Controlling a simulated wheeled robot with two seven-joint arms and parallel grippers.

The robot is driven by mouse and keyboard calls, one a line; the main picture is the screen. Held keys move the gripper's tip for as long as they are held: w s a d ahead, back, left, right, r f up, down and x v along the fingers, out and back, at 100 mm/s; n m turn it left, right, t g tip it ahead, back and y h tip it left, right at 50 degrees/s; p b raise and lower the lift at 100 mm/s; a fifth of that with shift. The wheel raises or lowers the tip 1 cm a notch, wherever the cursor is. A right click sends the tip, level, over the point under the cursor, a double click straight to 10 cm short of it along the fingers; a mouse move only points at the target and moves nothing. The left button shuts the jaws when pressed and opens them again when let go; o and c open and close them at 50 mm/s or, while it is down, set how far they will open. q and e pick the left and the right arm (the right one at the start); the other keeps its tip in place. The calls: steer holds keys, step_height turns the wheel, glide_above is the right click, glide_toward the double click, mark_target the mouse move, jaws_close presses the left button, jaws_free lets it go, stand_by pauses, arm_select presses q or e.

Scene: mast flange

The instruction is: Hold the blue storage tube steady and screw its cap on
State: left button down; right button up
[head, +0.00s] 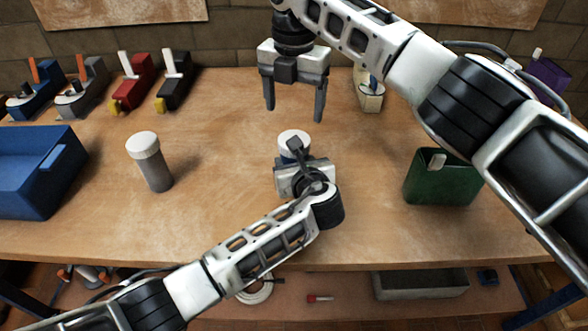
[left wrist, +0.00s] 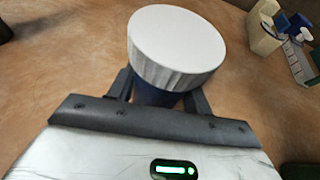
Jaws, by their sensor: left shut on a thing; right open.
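The blue storage tube (left wrist: 156,95) stands upright on the bench between the fingers of my left gripper (left wrist: 160,88), which is shut on it. Its white cap (head: 294,140) sits on top of the tube; it also shows in the left wrist view (left wrist: 176,40). I cannot tell how tightly the cap is seated. In the head view the left gripper hides most of the tube. My right gripper (head: 294,112) is open and empty, fingers pointing down, a little behind and above the cap, apart from it.
A grey tube with a white cap (head: 152,162) stands to the left. A blue bin (head: 38,180) is at far left, a green container (head: 440,180) at right. Several tools line the back left, and a cream container (head: 368,95) stands behind. Bare bench surrounds the blue tube.

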stand_by(0.3)
steer(key=shift+f, duration=4.05)
steer(key=c, duration=1)
